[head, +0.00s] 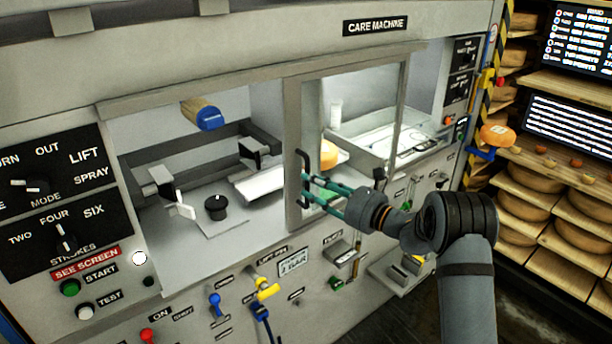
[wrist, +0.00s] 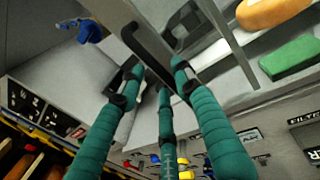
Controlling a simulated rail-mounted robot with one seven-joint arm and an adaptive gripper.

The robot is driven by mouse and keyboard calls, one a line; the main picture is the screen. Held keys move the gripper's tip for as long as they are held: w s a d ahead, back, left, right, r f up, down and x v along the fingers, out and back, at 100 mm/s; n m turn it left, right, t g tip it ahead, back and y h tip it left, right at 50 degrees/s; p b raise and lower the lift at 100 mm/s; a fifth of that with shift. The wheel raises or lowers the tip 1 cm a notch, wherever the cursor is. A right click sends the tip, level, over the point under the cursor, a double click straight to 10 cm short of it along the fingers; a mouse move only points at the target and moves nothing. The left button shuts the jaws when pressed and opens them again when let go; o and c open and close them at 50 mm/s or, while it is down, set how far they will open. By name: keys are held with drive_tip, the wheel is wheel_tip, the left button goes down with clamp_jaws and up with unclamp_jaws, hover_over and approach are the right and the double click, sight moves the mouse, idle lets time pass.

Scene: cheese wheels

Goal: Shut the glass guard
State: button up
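The glass guard (head: 292,115) is a grey-framed clear pane on the front of the machine. It stands over the middle-right of the opening, and the left part of the opening is uncovered. Its black upright bar handle (head: 301,163) is on its left frame post and also shows in the wrist view (wrist: 143,46). My gripper (head: 308,188) has teal fingers and is at the lower part of this handle. In the wrist view the fingertips (wrist: 158,76) lie on both sides of the bar. Whether they press on it is unclear.
Behind the uncovered part are a blue-ended roller (head: 208,116), dark clamps and a black knob (head: 216,206). An orange cheese (head: 328,154) shows behind the glass. Switches and levers, including a yellow one (head: 266,288), stick out below. Cheese shelves (head: 560,180) stand at right.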

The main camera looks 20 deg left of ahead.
sight(306, 205)
drive_tip(key=shift+p+x, duration=0.4)
drive_tip(key=shift+x, duration=1.15)
drive_tip(key=shift+c, duration=0.8)
clamp_jaws()
drive_tip(key=shift+d, duration=0.1)
